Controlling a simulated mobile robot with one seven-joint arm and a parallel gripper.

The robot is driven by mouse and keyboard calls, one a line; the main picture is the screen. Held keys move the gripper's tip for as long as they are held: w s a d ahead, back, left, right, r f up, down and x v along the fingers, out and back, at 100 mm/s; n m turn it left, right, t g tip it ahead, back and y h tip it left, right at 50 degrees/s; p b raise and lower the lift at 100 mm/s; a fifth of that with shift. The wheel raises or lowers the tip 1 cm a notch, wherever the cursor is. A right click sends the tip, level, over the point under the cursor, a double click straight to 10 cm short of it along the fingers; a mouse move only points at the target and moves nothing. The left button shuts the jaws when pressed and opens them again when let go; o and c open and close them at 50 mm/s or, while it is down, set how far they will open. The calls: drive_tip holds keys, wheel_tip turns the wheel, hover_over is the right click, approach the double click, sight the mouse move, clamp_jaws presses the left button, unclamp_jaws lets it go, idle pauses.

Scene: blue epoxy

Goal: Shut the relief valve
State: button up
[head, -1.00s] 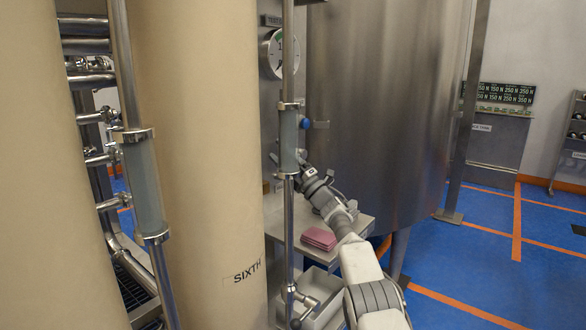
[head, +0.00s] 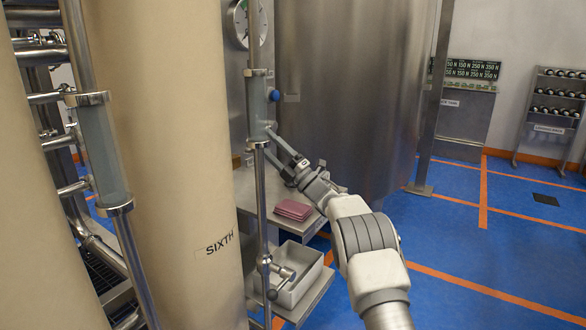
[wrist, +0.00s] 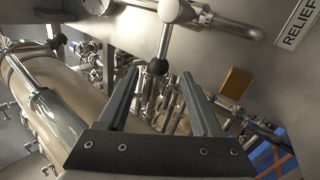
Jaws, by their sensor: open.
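In the head view my gripper (head: 272,143) reaches up and left beside a vertical sight glass (head: 260,108). The relief valve cannot be made out in the head view.
Large tan columns (head: 165,150) stand on the left and a steel tank (head: 345,100) behind the arm. A bench with pink cloths (head: 293,210) and a grey bin (head: 300,290) lie below. A small yellowish block (wrist: 235,82) shows right of the fingers.

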drive_tip(key=p+v, duration=0.1)
drive_tip(key=v, duration=0.8)
drive_tip(key=w+d+r+m+t+h, duration=0.2)
drive_tip(key=d+r+m+t+h, duration=0.55)
drive_tip(key=r+m+h, duration=0.4)
drive_tip(key=s+d+r+m+g+h, duration=0.3)
drive_tip(key=s+d+m+h, duration=0.5)
drive_tip(key=m, duration=0.1)
drive_tip(key=s+d+f+m+g+h, duration=0.1)
drive_tip(key=s+f+m+g, duration=0.35)
drive_tip(key=s, duration=0.95)
drive_tip(key=s+f+m+g, duration=0.3)
drive_tip(key=s+f, duration=0.3)
drive_tip(key=s, duration=0.9)
drive_tip(key=s+d+f+m+g+h, duration=0.1)
drive_tip(key=s+f+m+g, duration=0.4)
drive_tip(key=s, duration=0.9)
wheel_tip(320, 180, up, 23)
drive_tip(key=n+t+p, duration=0.1)
drive_tip(key=p, duration=2.2)
drive_tip(key=shift+w+n, duration=0.3)
